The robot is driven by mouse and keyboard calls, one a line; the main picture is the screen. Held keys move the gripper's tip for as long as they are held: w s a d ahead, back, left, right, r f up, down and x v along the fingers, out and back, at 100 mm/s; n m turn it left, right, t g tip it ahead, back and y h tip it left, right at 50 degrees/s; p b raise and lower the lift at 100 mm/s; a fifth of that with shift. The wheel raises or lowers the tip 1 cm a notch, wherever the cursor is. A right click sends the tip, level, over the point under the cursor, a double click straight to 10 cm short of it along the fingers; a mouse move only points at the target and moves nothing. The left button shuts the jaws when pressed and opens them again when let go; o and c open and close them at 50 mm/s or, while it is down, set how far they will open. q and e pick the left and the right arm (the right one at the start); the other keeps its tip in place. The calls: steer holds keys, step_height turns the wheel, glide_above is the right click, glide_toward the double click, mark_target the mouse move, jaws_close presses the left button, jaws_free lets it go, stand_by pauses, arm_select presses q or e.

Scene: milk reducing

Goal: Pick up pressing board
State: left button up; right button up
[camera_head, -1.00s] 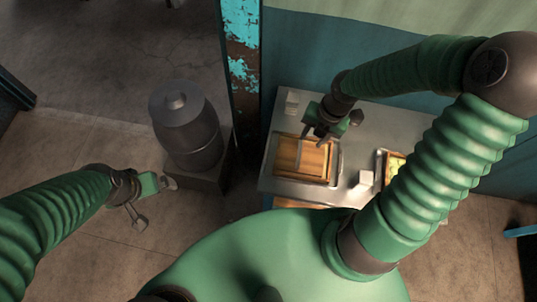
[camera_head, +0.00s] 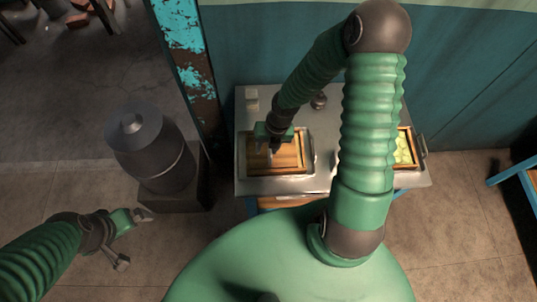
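The pressing board looks to be the brown wooden board (camera_head: 288,158) lying in a shallow metal tray (camera_head: 311,155) on the left of the metal table. My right gripper (camera_head: 272,151) points down over the board's left part. A pale upright piece shows at its fingers. The fingers are small and dark, so I cannot tell whether they are closed on anything or touching the board. My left gripper (camera_head: 138,240) is at the lower left, over the floor, with its fingers spread and empty, far from the board.
The metal table (camera_head: 245,186) stands against a teal wall. A second tray (camera_head: 403,148) with pale yellow-green contents is partly behind my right arm. A small pale block (camera_head: 251,104) and a dark round object (camera_head: 319,101) lie at the back. A dark metal canister (camera_head: 150,150) stands left of the table.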

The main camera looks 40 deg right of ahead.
steer(key=d+f, duration=0.2)
steer(key=d, duration=0.1)
steer(key=shift+w+f, duration=0.15)
steer(key=shift+w, duration=0.15)
steer(key=shift+c, duration=1.2)
steer(key=shift+a, duration=0.3)
steer(key=shift+c, duration=1.1)
steer(key=shift+a, duration=0.4)
steer(key=shift+c, duration=1.3)
steer(key=shift+w+a+r, duration=0.1)
steer(key=shift+a+r, duration=0.1)
steer(key=shift+a, duration=0.25)
jaws_close()
steer(key=shift+d+f, duration=0.1)
steer(key=shift+d, duration=0.65)
steer(key=shift+a, duration=0.5)
arm_select(q)
steer(key=shift+w+d+f, duration=0.1)
steer(key=shift+w+d, duration=0.1)
steer(key=shift+d, duration=0.3)
steer(key=shift+w+d+f, duration=0.1)
steer(key=shift+w+d, duration=0.05)
steer(key=shift+d, duration=0.3)
steer(key=shift+d, duration=0.1)
arm_select(e)
steer(key=shift+d, duration=0.1)
